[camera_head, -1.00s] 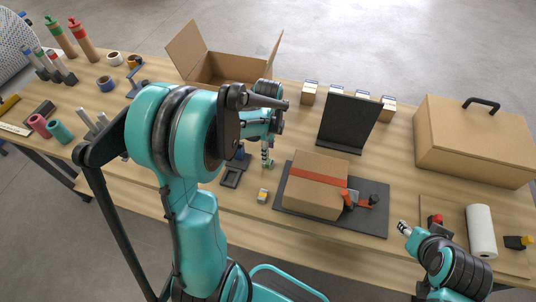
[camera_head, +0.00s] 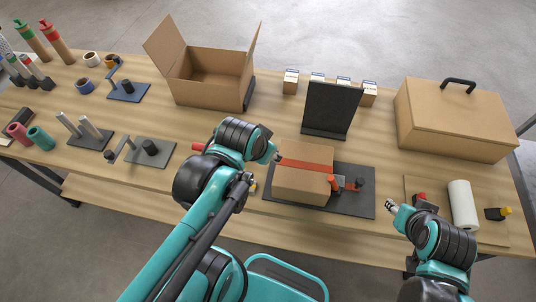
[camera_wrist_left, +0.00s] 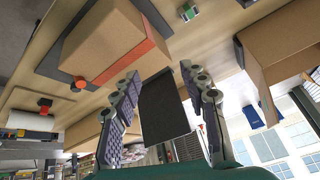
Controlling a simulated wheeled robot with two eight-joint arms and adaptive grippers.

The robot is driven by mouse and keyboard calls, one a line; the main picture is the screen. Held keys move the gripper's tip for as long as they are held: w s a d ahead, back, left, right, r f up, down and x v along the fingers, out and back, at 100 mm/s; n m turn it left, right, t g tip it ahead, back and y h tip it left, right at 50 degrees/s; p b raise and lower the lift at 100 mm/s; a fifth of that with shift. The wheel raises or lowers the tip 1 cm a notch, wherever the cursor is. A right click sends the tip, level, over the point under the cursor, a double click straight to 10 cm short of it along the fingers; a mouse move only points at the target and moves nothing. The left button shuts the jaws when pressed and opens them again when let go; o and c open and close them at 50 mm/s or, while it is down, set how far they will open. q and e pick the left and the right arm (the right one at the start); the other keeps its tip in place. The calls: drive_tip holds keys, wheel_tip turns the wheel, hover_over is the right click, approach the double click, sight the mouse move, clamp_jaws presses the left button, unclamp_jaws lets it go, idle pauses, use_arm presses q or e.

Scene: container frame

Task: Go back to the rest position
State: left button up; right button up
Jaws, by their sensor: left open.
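My left gripper (camera_head: 275,156) is in front of the left side of a taped brown box (camera_head: 300,185), above the table (camera_head: 120,180). Its open, empty fingers show in the left wrist view (camera_wrist_left: 160,78), where the taped box (camera_wrist_left: 100,38) is at the upper left and a black upright panel (camera_wrist_left: 163,108) appears between the fingers, beyond them. From the head view I cannot tell whether the left fingers touch the box. My right gripper (camera_head: 391,206) is over the right front of the table, right of the box; its fingers are too small to read.
The taped box lies on a dark mat (camera_head: 350,203) with a red-handled tape tool (camera_head: 340,184). An open carton (camera_head: 210,88), small boxes (camera_head: 316,80) and a handled case (camera_head: 455,120) stand behind. Stands and rolls fill the left.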

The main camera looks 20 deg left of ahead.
use_arm(q)
drive_tip(key=shift+s+d+n+t, duration=0.6)
drive_tip(key=shift+s+n, duration=0.1)
drive_tip(key=shift+n, duration=0.5)
wheel_tip(320, 180, down, 4)
drive_tip(key=b, duration=0.4)
drive_tip(key=shift+f, duration=0.25)
use_arm(e)
wheel_tip(320, 180, down, 4)
drive_tip(key=shift+f, duration=0.25)
drive_tip(key=shift+c, duration=0.3)
